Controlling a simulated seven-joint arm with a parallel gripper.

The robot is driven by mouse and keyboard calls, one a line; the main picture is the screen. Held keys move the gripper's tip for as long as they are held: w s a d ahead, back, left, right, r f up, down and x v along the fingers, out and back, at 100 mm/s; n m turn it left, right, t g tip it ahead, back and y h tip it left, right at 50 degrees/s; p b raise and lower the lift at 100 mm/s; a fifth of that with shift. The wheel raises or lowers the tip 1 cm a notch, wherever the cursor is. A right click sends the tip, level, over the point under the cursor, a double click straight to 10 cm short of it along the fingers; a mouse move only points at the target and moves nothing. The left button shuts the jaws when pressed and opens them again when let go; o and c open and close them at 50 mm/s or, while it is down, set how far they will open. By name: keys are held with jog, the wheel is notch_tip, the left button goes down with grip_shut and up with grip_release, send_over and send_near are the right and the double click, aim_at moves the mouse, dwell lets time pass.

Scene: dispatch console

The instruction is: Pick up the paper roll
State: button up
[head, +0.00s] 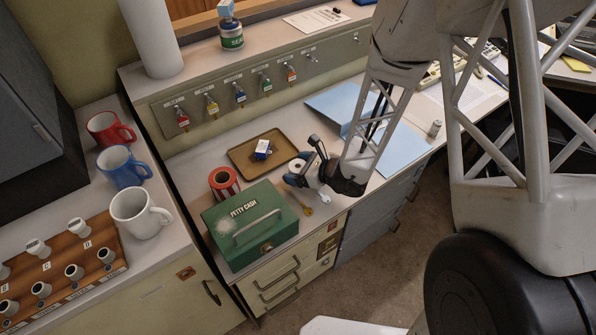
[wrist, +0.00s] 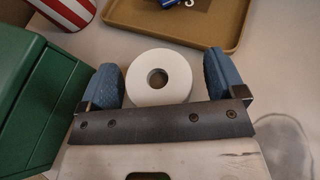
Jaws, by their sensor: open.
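The white paper roll (wrist: 178,82) stands on end on the counter, its round hole facing up, in the wrist view. In the head view only a part of the paper roll (head: 296,164) shows beside the gripper. My gripper (wrist: 164,80) is open, with one blue fingertip to the left of the roll and one to the right. Gaps show between the fingertips and the roll. In the head view my gripper (head: 304,165) is low over the counter, partly hiding the roll.
The green petty cash box (head: 250,226) stands close by, also at the left in the wrist view (wrist: 35,105). A red-striped tin (head: 224,183) is behind it. A brown tray (head: 243,154) with a small blue item (head: 263,149) lies beyond the roll. Keys (head: 307,210) lie near the front edge.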

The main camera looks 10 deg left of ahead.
aim_at(298, 166)
jog(key=shift+c, duration=0.2)
dwell(0.3)
jog(key=c, duration=1)
jog(key=shift+r, duration=0.15)
jog(key=shift+r, duration=4.85)
